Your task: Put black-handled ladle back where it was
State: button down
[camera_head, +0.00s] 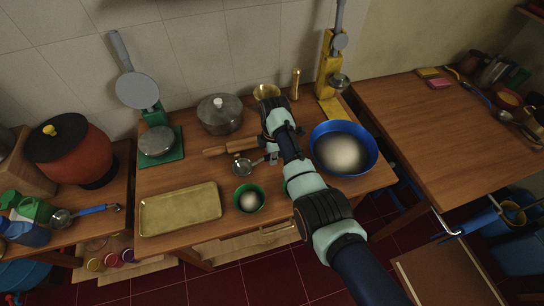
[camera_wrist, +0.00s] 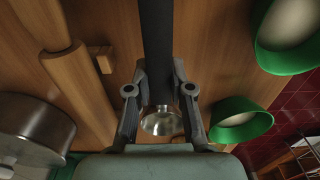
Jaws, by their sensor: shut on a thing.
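My gripper (camera_wrist: 159,84) is shut on the black handle of a ladle (camera_wrist: 156,35) in the wrist view. The handle runs up the picture between the fingers, and the round steel bowl (camera_wrist: 162,124) shows below, between the finger links. In the head view a small steel ladle bowl (camera_head: 243,168) shows just left of my gripper (camera_head: 267,158), over the middle table, beside the rolling pin. My arm hides most of the handle there. I cannot tell whether the ladle touches the table.
A wooden rolling pin (camera_head: 232,146), lidded pot (camera_head: 220,114), green bowl (camera_head: 263,199), blue basin (camera_head: 371,150) and brass tray (camera_head: 180,209) surround my gripper. A blue-handled ladle (camera_head: 84,212) lies on the left table. The right table (camera_head: 420,120) has much free room.

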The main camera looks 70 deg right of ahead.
jog(key=shift+f, duration=0.2)
jog(key=c, duration=1)
grip_release()
jog(key=shift+c, duration=0.2)
notch_tip(320, 180, up, 12)
jog(key=p, duration=0.3)
jog(key=shift+s+r+p, duration=0.15)
jog(key=shift+r+p, duration=0.05)
jog(key=shift+p, duration=0.2)
jog(key=shift+d, duration=0.1)
